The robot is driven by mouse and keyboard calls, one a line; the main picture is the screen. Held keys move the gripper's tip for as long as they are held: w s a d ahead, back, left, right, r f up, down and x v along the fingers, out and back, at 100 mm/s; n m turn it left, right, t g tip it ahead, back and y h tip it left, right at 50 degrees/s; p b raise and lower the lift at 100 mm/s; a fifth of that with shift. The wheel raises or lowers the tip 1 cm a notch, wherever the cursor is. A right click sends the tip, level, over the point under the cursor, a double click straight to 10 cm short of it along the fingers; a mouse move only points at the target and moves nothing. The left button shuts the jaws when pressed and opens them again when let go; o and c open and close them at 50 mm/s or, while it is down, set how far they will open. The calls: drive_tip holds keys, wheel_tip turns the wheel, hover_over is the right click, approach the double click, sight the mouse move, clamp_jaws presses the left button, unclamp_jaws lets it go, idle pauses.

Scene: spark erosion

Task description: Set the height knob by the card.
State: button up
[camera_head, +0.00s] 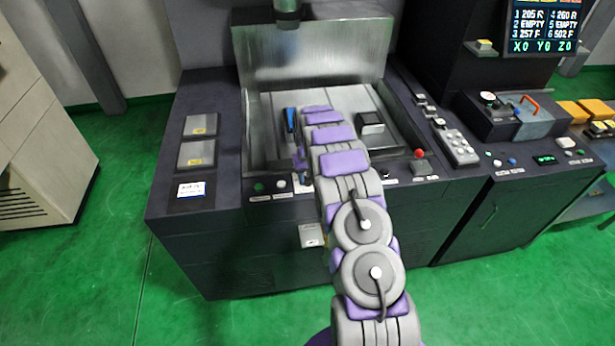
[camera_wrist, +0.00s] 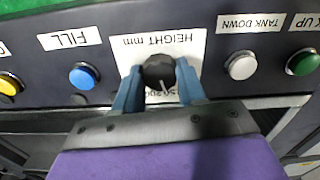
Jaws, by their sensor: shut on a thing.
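In the wrist view the black height knob (camera_wrist: 158,70) sits on a white plate (camera_wrist: 187,47) whose "HEIGHT mm" lettering appears upside down. My gripper (camera_wrist: 160,88) has one blue finger on each side of the knob and is shut on it. The knob's white pointer line points down and slightly right in that view. Part of the scale numbers shows below the knob; the rest is hidden by the fingers. In the head view a white card (camera_head: 191,189) lies on the machine's left top; its writing is too small to read.
Beside the knob are a blue button (camera_wrist: 84,76) under "FILL", a white button (camera_wrist: 242,66) under "TANK DOWN" and a green button (camera_wrist: 303,62). In the head view a red button (camera_head: 419,153) stands on the right. A paper tag (camera_head: 312,235) is on the machine's front.

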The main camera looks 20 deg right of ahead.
drive_tip(key=shift+w+r+n, duration=0.1)
drive_tip(key=shift+n, duration=0.4)
drive_tip(key=o, duration=1.1)
wheel_tip(320, 180, up, 17)
drive_tip(key=shift+r+p, duration=0.1)
drive_tip(key=shift+p, duration=0.25)
